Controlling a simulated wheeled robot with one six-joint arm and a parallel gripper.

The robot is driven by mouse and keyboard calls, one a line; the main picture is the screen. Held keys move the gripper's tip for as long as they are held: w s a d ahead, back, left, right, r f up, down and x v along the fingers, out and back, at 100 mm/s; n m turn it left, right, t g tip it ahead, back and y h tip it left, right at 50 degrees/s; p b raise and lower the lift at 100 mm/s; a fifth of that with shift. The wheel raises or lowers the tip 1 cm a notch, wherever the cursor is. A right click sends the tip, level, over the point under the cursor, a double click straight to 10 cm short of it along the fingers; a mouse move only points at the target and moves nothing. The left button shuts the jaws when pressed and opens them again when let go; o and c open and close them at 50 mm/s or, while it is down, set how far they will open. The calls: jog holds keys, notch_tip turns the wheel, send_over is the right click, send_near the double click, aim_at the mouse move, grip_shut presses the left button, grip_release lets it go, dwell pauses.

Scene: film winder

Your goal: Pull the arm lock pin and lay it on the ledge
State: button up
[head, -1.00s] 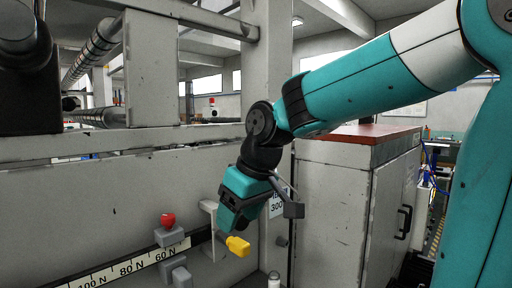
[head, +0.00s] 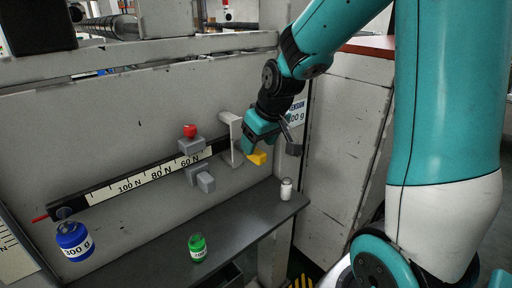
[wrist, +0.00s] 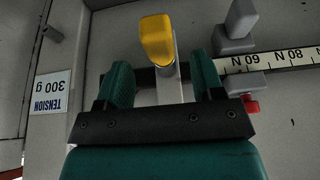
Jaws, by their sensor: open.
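The arm lock pin shows a yellow handle (head: 257,158) beside the pale bracket (head: 229,135) near the right end of the scale arm (head: 105,190). My gripper (head: 259,147) is at the bracket, just above the handle. In the wrist view my gripper (wrist: 160,68) is open, with its two fingers apart. The yellow handle (wrist: 157,38) lies across the gap, slightly beyond the fingertips, and no grip on it shows. The pin's shaft is hidden. The dark grey ledge (head: 235,222) runs below the arm.
A green weight (head: 197,248) and a white weight (head: 286,189) stand on the ledge, with bare room between them. A blue 300 g weight (head: 75,241) hangs at the arm's left end. A grey slider with a red knob (head: 190,131) sits on the scale. A cabinet (head: 345,140) stands right.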

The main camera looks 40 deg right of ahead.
aim_at(264, 156)
jog(key=shift+x, duration=1.85)
jog(key=c, duration=1.1)
jog(key=shift+s, duration=0.15)
jog(key=shift+s+d, duration=0.1)
jog(key=shift+s, duration=1.25)
jog(key=shift+s, duration=1.75)
